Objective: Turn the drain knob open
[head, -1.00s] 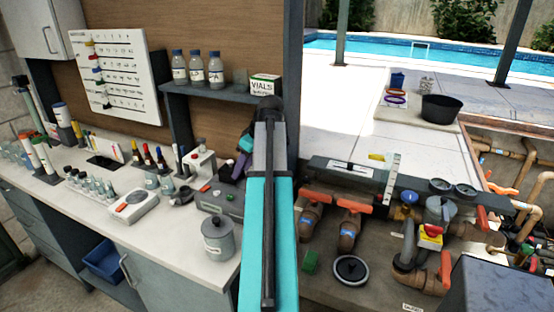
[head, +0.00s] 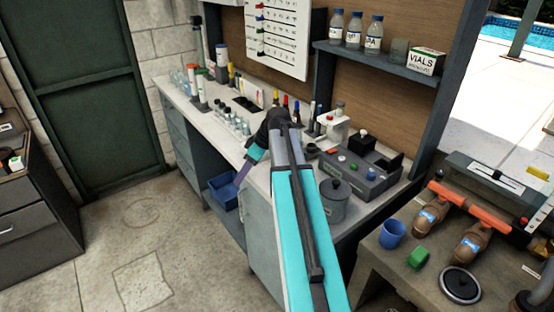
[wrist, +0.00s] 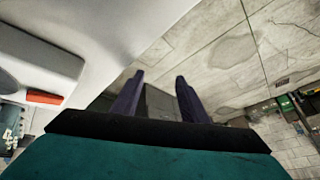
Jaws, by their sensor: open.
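I cannot single out the drain knob. At the right of the head view, an orange valve handle (head: 468,208) lies across two brown pipe fittings (head: 473,243) with blue labels. A black round disc with a pale ring (head: 460,283) lies in front of them. My gripper (head: 236,188) hangs in front of the bench cabinets, above a blue bin, far left of the valves. In the wrist view its two dark purple fingers (wrist: 158,82) stand apart with nothing between them. Part of the fingers blends into shadow.
The white lab bench (head: 255,150) carries bottles, a grey lidded pot (head: 335,202) and a control box (head: 360,175). A blue cup (head: 392,234) and green block (head: 418,257) stand by the pipes. The blue bin (head: 223,192) sits below the bench. Floor at left is clear.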

